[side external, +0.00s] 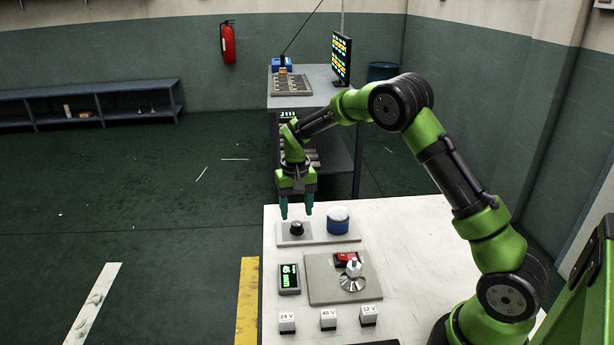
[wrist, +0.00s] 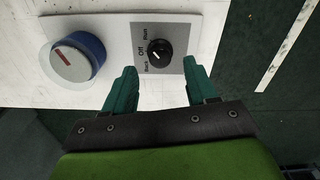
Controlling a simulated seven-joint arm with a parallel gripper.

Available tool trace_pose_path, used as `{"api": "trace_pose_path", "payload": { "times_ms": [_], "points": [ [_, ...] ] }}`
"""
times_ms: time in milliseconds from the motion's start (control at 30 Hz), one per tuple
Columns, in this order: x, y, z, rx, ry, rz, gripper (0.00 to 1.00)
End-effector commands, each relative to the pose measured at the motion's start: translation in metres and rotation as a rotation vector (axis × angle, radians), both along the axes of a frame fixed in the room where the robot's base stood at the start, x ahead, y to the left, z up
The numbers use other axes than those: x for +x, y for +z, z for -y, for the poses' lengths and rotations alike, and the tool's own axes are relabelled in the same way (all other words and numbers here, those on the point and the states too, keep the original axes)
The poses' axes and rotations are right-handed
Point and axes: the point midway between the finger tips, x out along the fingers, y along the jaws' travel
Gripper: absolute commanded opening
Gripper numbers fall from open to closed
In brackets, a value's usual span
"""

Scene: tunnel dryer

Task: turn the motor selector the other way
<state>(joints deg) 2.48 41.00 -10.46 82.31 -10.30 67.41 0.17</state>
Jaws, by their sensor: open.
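The motor selector is a small black knob (wrist: 159,52) with a white pointer line on a grey plate (wrist: 182,37) in the wrist view. The plate carries the words "Run", "Off" and one partly readable word, perhaps "Back". The pointer runs diagonally; I cannot tell for sure which word it marks. In the side external view the knob (side external: 297,228) stands near the far left corner of the white table. My gripper (side external: 297,212) is open and empty, pointing down just above the knob. In the wrist view its teal fingertips (wrist: 160,75) are apart, short of the knob in the picture.
A blue dial with a white top and red mark (side external: 338,221) stands right beside the selector. A display (side external: 289,279), a panel with a red switch (side external: 345,259) and several voltage-labelled blocks (side external: 328,319) sit nearer on the white table (side external: 415,220). A fire extinguisher (side external: 228,43) hangs behind.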

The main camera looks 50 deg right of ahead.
Motion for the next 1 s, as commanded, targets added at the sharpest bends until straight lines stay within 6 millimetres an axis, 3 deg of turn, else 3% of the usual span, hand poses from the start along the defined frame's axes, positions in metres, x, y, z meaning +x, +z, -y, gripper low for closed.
{"api": "trace_pose_path", "payload": {
  "times_ms": [300,500,700,1000],
  "points": [
    [0.001,0.081,0.0,-0.002,0.0,0.006,0.57],
    [0.001,0.116,0.0,-0.001,0.001,0.003,0.57],
    [0.0,0.131,0.0,0.0,0.0,0.001,0.57],
    [0.0,0.132,0.0,0.0,0.0,0.0,0.57]
  ]
}}
